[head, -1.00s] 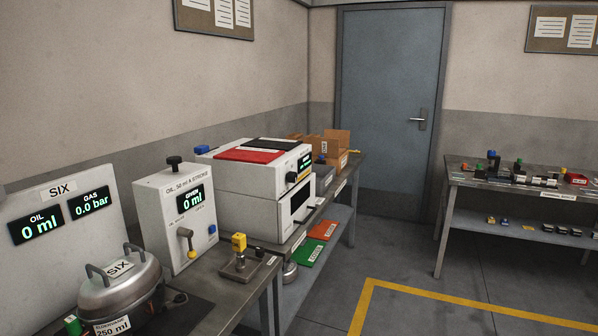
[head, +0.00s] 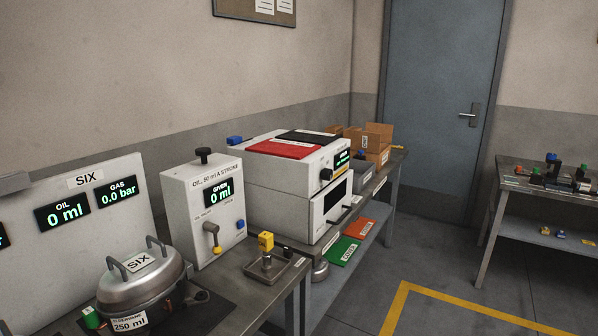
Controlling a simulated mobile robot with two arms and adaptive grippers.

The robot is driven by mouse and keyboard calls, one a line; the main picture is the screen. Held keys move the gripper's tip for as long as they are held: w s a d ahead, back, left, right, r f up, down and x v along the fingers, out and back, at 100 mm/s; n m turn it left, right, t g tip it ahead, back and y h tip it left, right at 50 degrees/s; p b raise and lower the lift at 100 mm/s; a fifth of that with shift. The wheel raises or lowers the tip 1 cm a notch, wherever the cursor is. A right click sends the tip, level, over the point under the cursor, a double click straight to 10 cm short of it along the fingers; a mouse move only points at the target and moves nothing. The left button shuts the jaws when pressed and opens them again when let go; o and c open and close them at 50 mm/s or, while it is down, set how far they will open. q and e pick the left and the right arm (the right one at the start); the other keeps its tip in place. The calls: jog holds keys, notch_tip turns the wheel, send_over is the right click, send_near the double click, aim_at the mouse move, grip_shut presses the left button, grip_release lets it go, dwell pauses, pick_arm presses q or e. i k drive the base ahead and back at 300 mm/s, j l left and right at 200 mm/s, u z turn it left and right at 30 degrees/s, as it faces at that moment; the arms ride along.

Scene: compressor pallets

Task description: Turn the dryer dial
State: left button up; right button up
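The dryer looks to be the white oven-like box (head: 262,206) on the bench in the middle of the head view, with red and black pads on top. A dark dial (head: 326,174) sits on its upper front, beside a small lit display (head: 343,158) too small to read. Below is a door with a dark window (head: 335,196) and a handle; it looks closed. Neither of my grippers is in the head view.
A white oil dispenser (head: 183,199) reading 0 ml and a silver compressor marked SIX (head: 139,280) stand left of the dryer. A yellow-topped fixture (head: 266,243) is in front. Cardboard boxes (head: 376,138) sit behind. Grey floor (head: 470,275) with a yellow line (head: 400,300) is clear at right.

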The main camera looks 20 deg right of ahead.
aim_at(326, 174)
jog(key=i+l+u, duration=0.15)
jog(key=l, duration=0.4)
jog(key=i+l+u, duration=0.2)
jog(key=l, duration=0.35)
jog(key=l+u, duration=0.15)
jog(key=l, duration=0.45)
jog(key=i+l+u, duration=0.15)
jog(key=l, duration=0.45)
